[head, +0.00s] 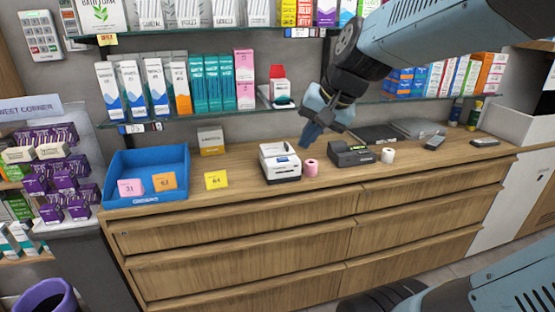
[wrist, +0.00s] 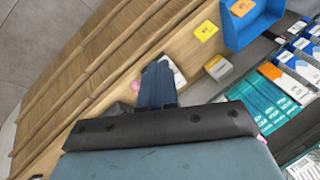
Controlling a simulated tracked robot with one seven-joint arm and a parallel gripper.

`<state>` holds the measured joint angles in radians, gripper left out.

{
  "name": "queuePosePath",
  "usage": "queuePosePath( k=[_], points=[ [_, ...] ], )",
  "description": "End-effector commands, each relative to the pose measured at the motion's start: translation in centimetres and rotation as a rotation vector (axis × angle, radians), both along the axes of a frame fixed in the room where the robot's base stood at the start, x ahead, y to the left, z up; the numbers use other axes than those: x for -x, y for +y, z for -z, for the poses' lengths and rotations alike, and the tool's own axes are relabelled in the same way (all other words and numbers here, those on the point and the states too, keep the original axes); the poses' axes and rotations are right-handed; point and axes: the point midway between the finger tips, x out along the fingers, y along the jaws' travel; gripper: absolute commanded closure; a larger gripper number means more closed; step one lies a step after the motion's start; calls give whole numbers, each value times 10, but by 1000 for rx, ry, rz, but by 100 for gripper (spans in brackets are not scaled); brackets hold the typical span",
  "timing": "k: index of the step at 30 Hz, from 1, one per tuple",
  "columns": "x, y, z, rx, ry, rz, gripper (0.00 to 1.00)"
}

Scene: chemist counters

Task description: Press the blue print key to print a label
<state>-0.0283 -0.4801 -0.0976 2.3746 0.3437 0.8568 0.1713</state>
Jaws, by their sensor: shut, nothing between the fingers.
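A white label printer (head: 280,164) stands on the wooden counter, with small dark details on its top and front. The blue print key is too small to make out for sure. My gripper (head: 309,138) is shut and empty, pointing down above the counter, just right of and higher than the printer, apart from it. In the wrist view my shut blue fingers (wrist: 157,85) cover most of the white printer (wrist: 178,74); only an edge of it shows beyond them.
A pink roll (head: 311,168) stands right beside the printer. A dark device (head: 352,154) and a white roll (head: 388,155) are further right. A yellow note (head: 216,180) and a blue tray (head: 172,162) lie left. A stocked glass shelf (head: 220,113) runs behind, above the counter.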

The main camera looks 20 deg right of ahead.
Motion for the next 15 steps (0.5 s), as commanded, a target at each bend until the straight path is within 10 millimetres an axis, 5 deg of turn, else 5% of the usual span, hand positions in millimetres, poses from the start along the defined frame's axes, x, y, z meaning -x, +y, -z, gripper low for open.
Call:
queuePosePath(
  k=[15],
  points=[
    [-171, -5, 32, -542, 218, 575, 100]
  ],
)
